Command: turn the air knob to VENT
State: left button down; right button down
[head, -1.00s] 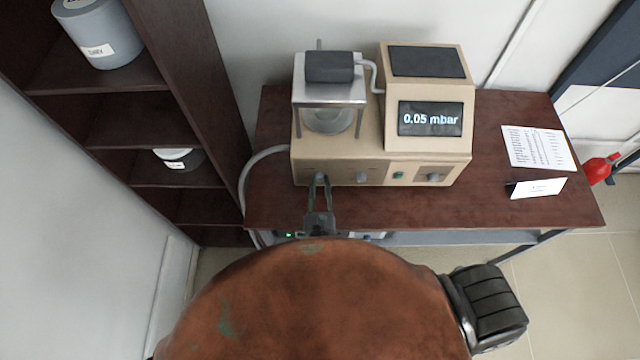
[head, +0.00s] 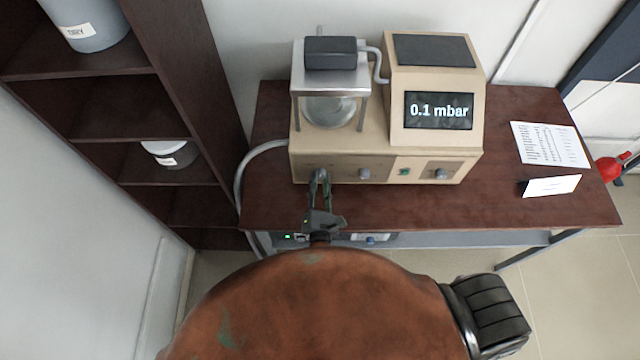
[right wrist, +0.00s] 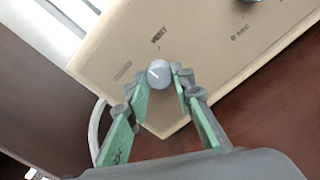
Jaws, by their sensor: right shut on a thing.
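The tan instrument (head: 340,150) stands on the dark red desk, with several knobs along its front. My right gripper (head: 320,178) is shut on the leftmost grey knob (right wrist: 158,74), which I take to be the air knob. In the right wrist view its fingertips (right wrist: 161,78) are on either side of the knob. A white mark on the knob points to the upper left there. A small dark label, blurred but like VENT, is printed beyond the knob. In the head view the gripper mostly hides this knob. The display (head: 439,111) reads 0.1 mbar. My left gripper is not in view.
A glass chamber (head: 328,108) under a metal frame is on the instrument's left. Dark shelves (head: 110,110) stand at left.

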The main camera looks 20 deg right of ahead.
jog(key=m+b, duration=0.2)
jog(key=m, duration=0.1)
jog(key=m+b, duration=0.3)
jog(key=shift+a+f+b, duration=0.1)
jog(key=shift+f+b, duration=0.1)
jog(key=shift+b, duration=0.1)
jog(key=shift+r+m+b, duration=0.2)
jog(key=shift+m+b, duration=1.15)
jog(key=shift+m, duration=0.45)
jog(key=c, duration=1.7)
grip_release()
jog(key=shift+o, duration=0.2)
jog(key=shift+s, duration=0.15)
jog(key=v, duration=0.7)
jog(key=shift+s+a, duration=0.1)
jog(key=shift+s, duration=0.05)
